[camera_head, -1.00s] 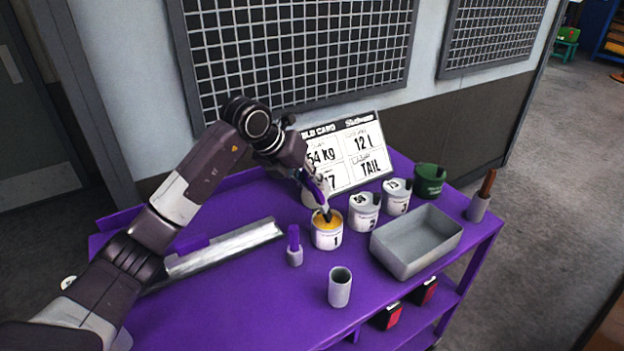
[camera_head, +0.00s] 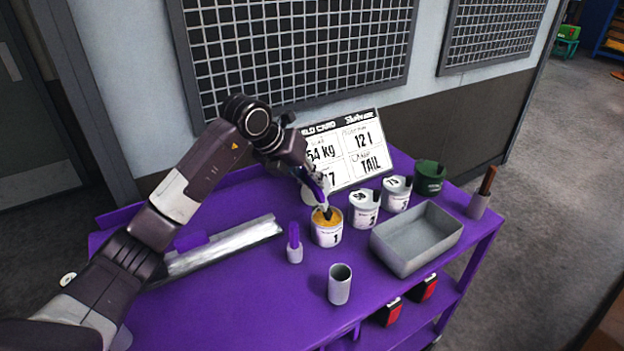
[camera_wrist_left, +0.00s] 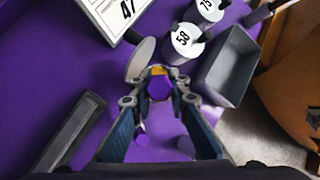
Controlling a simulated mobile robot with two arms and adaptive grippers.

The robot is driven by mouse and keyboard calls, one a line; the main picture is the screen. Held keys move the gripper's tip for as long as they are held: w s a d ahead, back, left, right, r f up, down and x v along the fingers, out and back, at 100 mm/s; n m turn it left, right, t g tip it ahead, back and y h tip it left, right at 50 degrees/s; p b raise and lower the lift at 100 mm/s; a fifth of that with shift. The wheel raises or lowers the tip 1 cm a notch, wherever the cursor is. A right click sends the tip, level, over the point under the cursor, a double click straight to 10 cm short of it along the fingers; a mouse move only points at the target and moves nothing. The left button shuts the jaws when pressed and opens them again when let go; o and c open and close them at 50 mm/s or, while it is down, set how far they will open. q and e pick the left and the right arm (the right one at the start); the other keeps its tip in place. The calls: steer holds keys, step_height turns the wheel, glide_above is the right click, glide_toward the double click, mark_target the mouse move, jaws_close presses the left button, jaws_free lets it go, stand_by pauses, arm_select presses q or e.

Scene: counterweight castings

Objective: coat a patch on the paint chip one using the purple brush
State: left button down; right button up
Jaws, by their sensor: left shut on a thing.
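My left gripper (camera_head: 314,184) is shut on the purple brush (camera_head: 319,193), its handle pointing up into the fingers. How deep the tip sits is unclear. In the left wrist view the purple handle (camera_wrist_left: 159,89) stands between the two fingers, with a bit of yellow beyond it. A long silvery strip (camera_head: 230,243) lies on the purple cart at the left; I cannot make out a paint chip marked one. My right gripper is out of view.
A grey cup (camera_head: 340,287) and a purple-topped holder (camera_head: 294,252) stand in front. A card board (camera_head: 362,150) leans behind. The cart's front left is clear.

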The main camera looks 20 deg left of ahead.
arm_select(q)
steer(key=shift+s+f, duration=0.1)
steer(key=shift+f, duration=0.45)
stand_by(0.9)
steer(key=shift+r, duration=0.15)
step_height(320, 180, up, 2)
steer(key=shift+p, duration=0.55)
steer(key=shift+r+p, duration=1.55)
steer(key=shift+r, duration=0.95)
